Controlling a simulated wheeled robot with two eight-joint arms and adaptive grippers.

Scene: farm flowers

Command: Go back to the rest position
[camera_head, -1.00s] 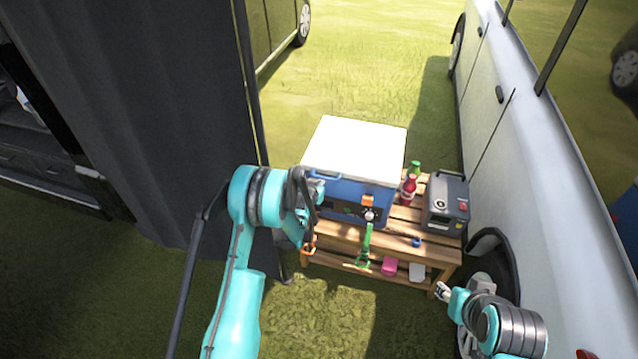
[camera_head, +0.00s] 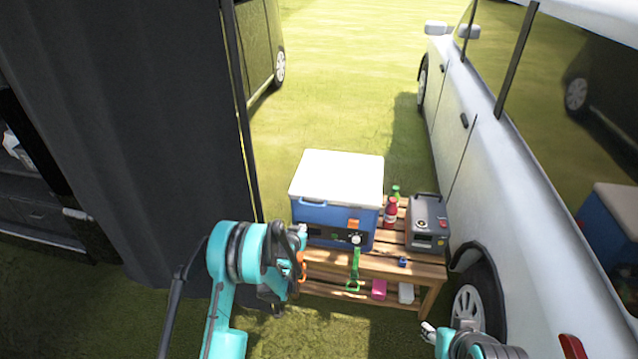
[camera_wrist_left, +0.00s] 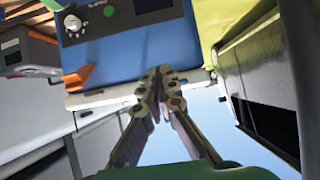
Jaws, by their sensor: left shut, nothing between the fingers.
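My left gripper (camera_head: 299,238) is in front of the left side of the blue cooler (camera_head: 323,214), with the wooden table (camera_head: 420,268) under it. In the left wrist view its fingers (camera_wrist_left: 160,88) are together with nothing between them, and the cooler (camera_wrist_left: 125,45) shows behind them. My right gripper (camera_head: 428,331) is low at the right, in front of the table's right leg. It is too small to tell whether its fingers are open.
On the table are a red bottle (camera_head: 390,213) and a grey power box (camera_head: 428,232). Pink (camera_head: 379,289) and white (camera_head: 406,293) items lie on the lower shelf. A dark curtain (camera_head: 130,130) hangs at left; a white car (camera_head: 500,190) stands close at right.

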